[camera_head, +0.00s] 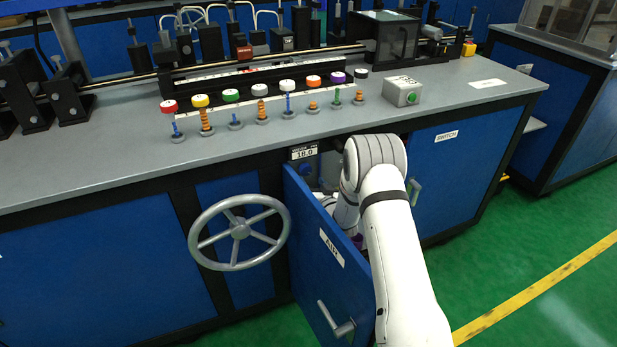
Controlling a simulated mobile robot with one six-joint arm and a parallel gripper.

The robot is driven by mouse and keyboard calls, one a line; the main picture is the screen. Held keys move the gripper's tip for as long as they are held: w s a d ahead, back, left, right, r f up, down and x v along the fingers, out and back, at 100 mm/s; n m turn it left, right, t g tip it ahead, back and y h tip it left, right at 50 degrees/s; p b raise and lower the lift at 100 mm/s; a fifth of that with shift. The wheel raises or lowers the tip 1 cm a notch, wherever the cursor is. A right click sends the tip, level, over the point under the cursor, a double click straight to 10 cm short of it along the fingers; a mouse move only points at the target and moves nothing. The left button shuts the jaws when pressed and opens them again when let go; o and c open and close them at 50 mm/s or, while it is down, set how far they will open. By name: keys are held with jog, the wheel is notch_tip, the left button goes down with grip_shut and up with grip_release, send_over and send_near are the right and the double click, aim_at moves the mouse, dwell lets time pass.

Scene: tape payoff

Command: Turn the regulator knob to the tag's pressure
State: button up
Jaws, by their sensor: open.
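A white tag (303,153) hangs at the top of the open cabinet, under the bench edge; its large figures seem to read 18.0, and its small print is too small to read. Below it is a dark blue part (308,170) that may belong to the regulator; I cannot make out a knob or a gauge reading. The blue door marked AIR (330,249) stands swung open and hides most of the cabinet's inside. My white arm bends over the door and reaches down behind it. My gripper is hidden behind the door and my arm.
A grey handwheel (239,231) is left of the open door. A closed door marked SWITCH (447,170) is to the right. Green floor is free at front right.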

aim_at(307, 171)
jog(key=shift+v, duration=1.75)
jog(key=w+a+n, duration=0.1)
jog(key=w, duration=0.1)
jog(key=w+a, duration=0.1)
jog(key=w, duration=0.2)
jog(key=w+a+n, duration=0.1)
jog(key=w, duration=0.1)
jog(key=shift+w+r+n, duration=0.3)
jog(key=shift+c, duration=0.2)
